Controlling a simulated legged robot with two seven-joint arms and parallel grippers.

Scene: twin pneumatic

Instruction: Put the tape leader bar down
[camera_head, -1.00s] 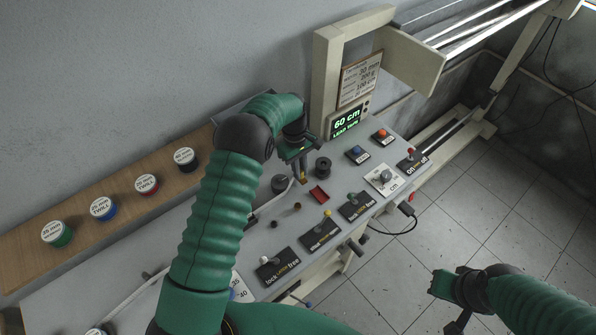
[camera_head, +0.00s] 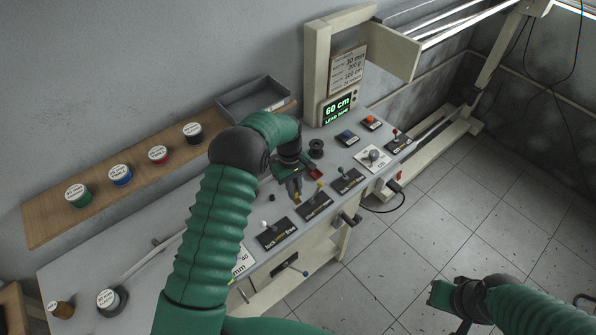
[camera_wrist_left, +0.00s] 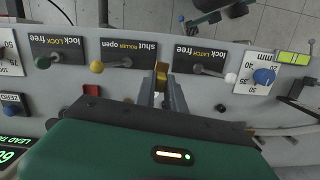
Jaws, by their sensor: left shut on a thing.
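My left gripper (camera_head: 295,194) is over the machine's grey top, near the levers at its front edge. In the left wrist view its two fingers (camera_wrist_left: 163,92) are shut on a small brass-coloured piece (camera_wrist_left: 161,72), which looks like the tape leader bar. It also shows small in the head view (camera_head: 297,198). The piece is close to the shut/open roller lever plate (camera_wrist_left: 122,52); whether it touches the surface I cannot tell. My right gripper (camera_head: 438,294) is at lower right above the floor, away from the machine; its jaws are unclear.
Lever plates (camera_head: 276,234) line the front edge. Tape rolls (camera_head: 121,174) stand on a wooden shelf (camera_head: 48,223). A grey bin (camera_head: 262,98) is behind. The screen (camera_head: 338,107) reads 60 cm.

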